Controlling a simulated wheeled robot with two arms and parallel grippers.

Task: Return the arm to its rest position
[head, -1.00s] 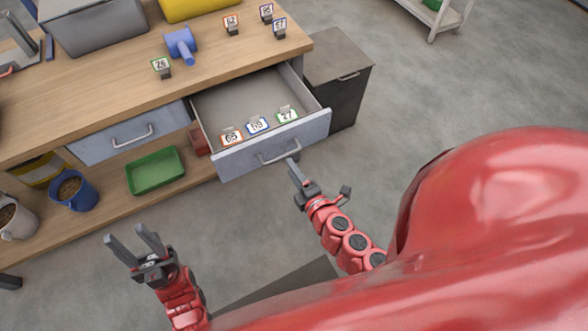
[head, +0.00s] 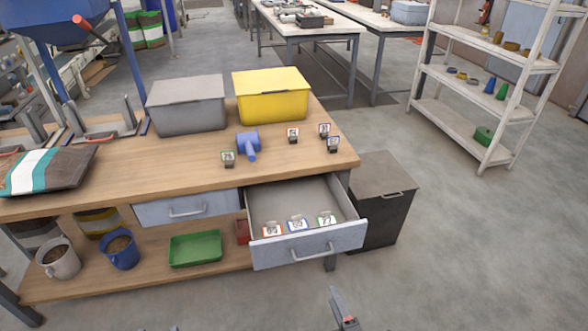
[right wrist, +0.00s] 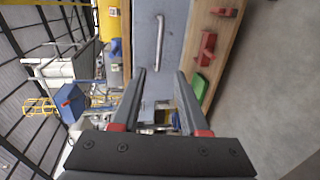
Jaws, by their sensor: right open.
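My right gripper (head: 342,308) shows at the bottom of the head view, in front of the open drawer and apart from it. In the right wrist view its two fingers (right wrist: 161,100) are spread, with nothing between them. The drawer (head: 308,246) is pulled out of the bench, and several numbered tags (head: 297,223) stand in it near its front. Its front handle (head: 312,253) is free of the gripper. In the right wrist view a drawer front (right wrist: 158,75) with a handle (right wrist: 158,30) is beyond the fingers. My left gripper is out of view.
The wooden bench (head: 180,172) carries a grey bin (head: 187,106), a yellow bin (head: 270,98), a blue scoop-like tool (head: 248,142) and more tags. A green tray (head: 195,250) is on the lower shelf. A dark cabinet (head: 385,205) stands right of the drawer.

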